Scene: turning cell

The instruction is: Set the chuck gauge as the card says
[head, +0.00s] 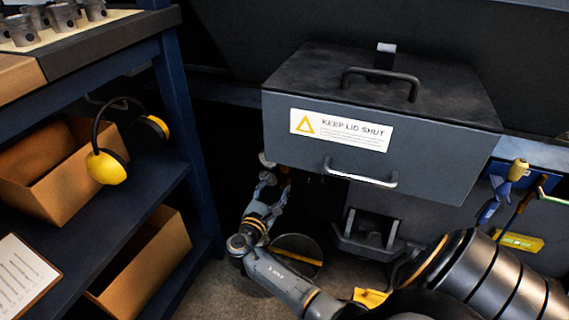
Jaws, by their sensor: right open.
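I cannot make out a chuck gauge in the head view. A clipboard with a printed sheet (22,275) lies at the lower left; its lines are too small to read, and I cannot tell whether it is the card. My right gripper (273,172) is open and looks empty. It is just below the lower left of a dark grey box and left of the bar handle (360,175) on the box front. My left gripper is not in view.
The grey box (455,140) has a closed lid with a handle (382,80) and a "KEEP LID SHUT" label (342,130). A shelf unit (180,110) on the left holds cardboard boxes (60,195), yellow earmuffs (106,167) and metal parts (62,16). Hand tools (517,170) hang at right.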

